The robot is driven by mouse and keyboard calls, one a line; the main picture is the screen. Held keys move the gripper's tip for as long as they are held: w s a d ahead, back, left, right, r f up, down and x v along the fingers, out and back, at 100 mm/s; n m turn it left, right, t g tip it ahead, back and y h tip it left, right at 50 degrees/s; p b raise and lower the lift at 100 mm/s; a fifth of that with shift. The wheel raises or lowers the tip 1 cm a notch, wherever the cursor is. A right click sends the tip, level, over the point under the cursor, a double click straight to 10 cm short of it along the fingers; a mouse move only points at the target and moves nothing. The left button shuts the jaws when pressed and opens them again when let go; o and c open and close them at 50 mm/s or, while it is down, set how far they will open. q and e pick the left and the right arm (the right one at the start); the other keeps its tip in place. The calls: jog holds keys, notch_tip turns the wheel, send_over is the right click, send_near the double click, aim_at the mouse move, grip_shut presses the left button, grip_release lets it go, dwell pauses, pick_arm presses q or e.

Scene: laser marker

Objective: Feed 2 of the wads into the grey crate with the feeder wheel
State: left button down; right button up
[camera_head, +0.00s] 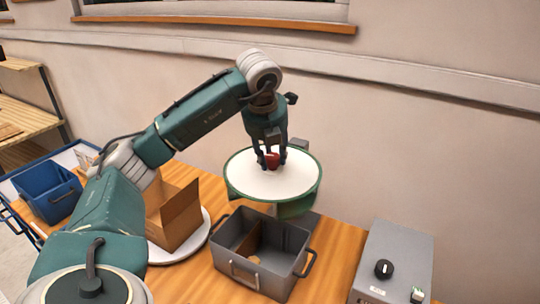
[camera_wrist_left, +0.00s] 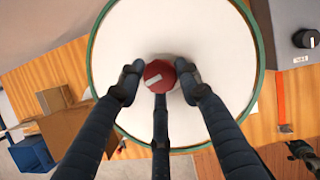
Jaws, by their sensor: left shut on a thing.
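The feeder wheel (camera_head: 245,180) is a white disc with a green rim beyond the grey crate. A red knob (camera_wrist_left: 158,69) with a white mark is near the disc's middle. My left gripper (camera_head: 271,161) reaches down from above, its fingers shut around the red knob; it also shows in the wrist view (camera_wrist_left: 158,84). The grey crate (camera_head: 233,258) stands on the table just in front of the wheel. A brown patch shows inside it; I cannot tell whether that is a wad. No wad shows clearly on the disc.
An open cardboard box (camera_head: 181,215) sits on a white round plate (camera_head: 205,232) left of the crate. A blue bin (camera_head: 48,195) is further left. A grey control box (camera_head: 392,262) with a black dial (camera_head: 384,268) stands at the right. The wall is behind the table.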

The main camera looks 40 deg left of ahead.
pick_arm(q)
jog(key=shift+w+r+n, duration=0.25)
jog(key=shift+r+n, duration=0.15)
jog(key=shift+n, duration=0.1)
jog(key=c, duration=1.3)
grip_release()
jog(key=shift+o, duration=0.2)
jog(key=shift+d+f, duration=0.1)
jog(key=shift+f, duration=0.1)
jog(key=v, duration=1.2)
jog(key=shift+d, duration=0.2)
